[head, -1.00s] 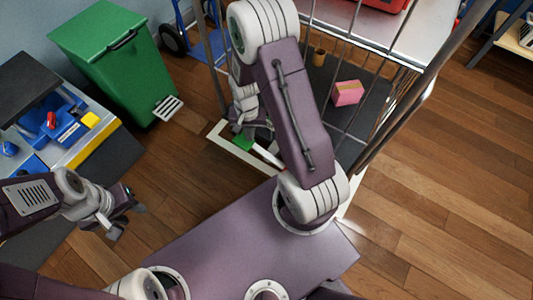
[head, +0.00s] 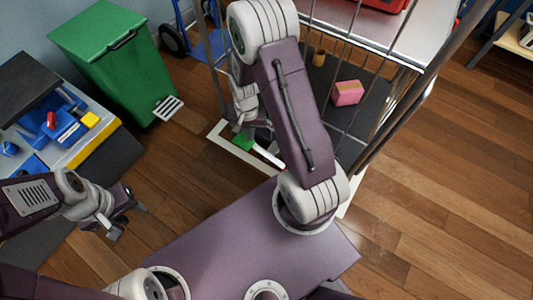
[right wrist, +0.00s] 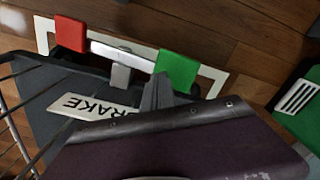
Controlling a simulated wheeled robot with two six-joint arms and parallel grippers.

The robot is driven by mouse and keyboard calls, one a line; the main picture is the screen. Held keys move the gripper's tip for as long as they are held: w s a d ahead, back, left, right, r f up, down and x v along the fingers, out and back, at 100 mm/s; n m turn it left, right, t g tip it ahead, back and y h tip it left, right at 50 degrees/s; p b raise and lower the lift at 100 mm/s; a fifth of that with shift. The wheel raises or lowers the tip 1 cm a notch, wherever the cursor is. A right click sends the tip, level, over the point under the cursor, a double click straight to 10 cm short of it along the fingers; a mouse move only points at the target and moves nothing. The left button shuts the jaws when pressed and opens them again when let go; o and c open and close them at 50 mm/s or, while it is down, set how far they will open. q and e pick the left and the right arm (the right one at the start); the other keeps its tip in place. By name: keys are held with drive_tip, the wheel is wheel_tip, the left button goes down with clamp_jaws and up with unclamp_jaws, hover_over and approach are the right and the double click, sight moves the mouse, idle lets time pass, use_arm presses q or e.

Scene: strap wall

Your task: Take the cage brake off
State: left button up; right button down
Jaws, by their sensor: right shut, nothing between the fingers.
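The cage's brake is a bar low on the white base frame, with a red pad (right wrist: 71,33) at one end and a green pad (right wrist: 177,66) at the other. A "BRAKE" label (right wrist: 92,106) lies beside it. In the head view the green pad (head: 243,140) shows at the cage's near corner, and my arm hides the red pad. My right gripper (right wrist: 158,90) is shut and empty, its tips close to the green pad; I cannot tell whether they touch. My left gripper (head: 127,222) is open and empty, over the floor at left.
A green bin (head: 115,65) and a workbench with blue parts (head: 60,125) stand at left. The wooden floor at right (head: 440,190) is clear.

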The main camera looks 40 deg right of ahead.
drive_tip(key=shift+s+f+b, duration=0.1)
drive_tip(key=shift+f+b, duration=0.7)
drive_tip(key=shift+f, duration=0.55)
idle(0.6)
drive_tip(key=shift+f+b, duration=0.35)
drive_tip(key=shift+f, duration=0.25)
idle(0.4)
wheel_tip(320, 180, up, 7)
drive_tip(key=p, duration=0.7)
drive_tip(key=shift+p, duration=0.35)
